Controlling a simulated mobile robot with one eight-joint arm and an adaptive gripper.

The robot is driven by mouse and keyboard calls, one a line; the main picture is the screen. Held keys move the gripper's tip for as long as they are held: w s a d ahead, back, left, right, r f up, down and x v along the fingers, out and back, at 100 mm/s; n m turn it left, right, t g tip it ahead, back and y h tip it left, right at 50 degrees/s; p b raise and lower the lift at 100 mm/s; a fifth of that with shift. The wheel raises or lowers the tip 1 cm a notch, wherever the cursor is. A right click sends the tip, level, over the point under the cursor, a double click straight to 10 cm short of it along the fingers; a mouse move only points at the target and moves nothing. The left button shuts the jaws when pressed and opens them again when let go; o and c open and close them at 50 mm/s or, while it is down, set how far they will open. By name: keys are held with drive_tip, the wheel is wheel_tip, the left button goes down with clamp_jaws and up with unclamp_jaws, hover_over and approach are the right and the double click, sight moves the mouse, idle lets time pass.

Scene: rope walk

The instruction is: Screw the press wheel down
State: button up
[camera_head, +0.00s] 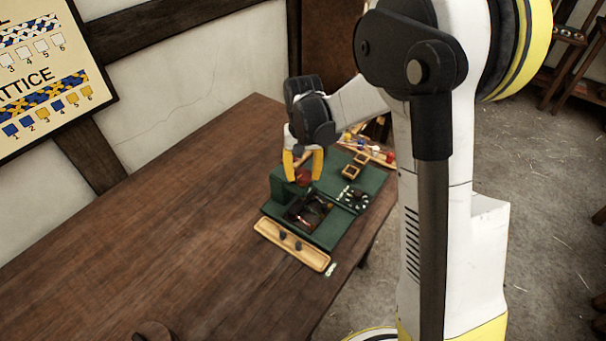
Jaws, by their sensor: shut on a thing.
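The press wheel (301,179) looks like a small red round piece on top of the green press (279,190), at the back left of a green board (332,233). My gripper (304,173) points down over it, with one yellow finger on each side, and is shut on it. The fingers and the gripper's body hide much of the wheel. The picture is too small to show the wheel's thread or how far down the press sits.
In front of the press is a dark recess (309,212) with small parts. A wooden tray (291,245) with dark pieces lies along the board's front. Small wooden boxes (350,172) stand behind right. The table's (180,235) left side is mostly clear.

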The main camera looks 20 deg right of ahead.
sight(303, 174)
drive_tip(key=m, duration=0.5)
drive_tip(key=shift+m, duration=0.3)
drive_tip(key=m, duration=0.5)
drive_tip(key=shift+b, duration=0.35)
drive_tip(key=o, duration=1.2)
wheel_tip(303, 174, up, 12)
